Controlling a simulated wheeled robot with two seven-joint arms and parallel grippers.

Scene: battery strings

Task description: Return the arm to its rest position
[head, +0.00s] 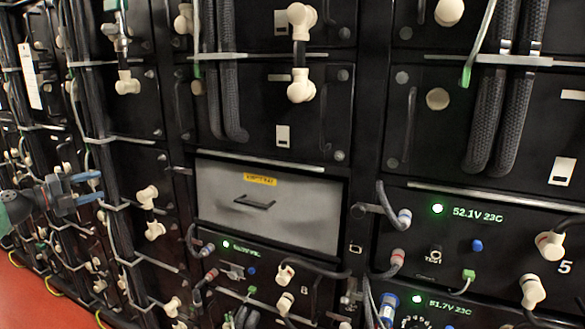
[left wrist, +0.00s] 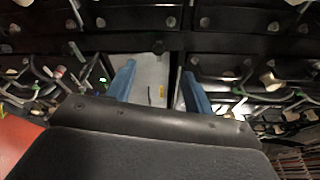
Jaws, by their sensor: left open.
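My left gripper (head: 84,191) shows at the left of the head view, in front of the battery racks. Its blue fingers are apart with nothing between them. In the left wrist view the two blue fingers (left wrist: 160,90) stand apart, and the grey panel shows beyond them. My right gripper is in neither view.
A grey panel (head: 300,220) with a dark handle and a yellow label sits mid-rack. Black battery modules (head: 480,235) with lit green displays, cream connectors (head: 301,85) and hanging dark cables (head: 490,120) surround it. Red floor (head: 30,300) shows at lower left.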

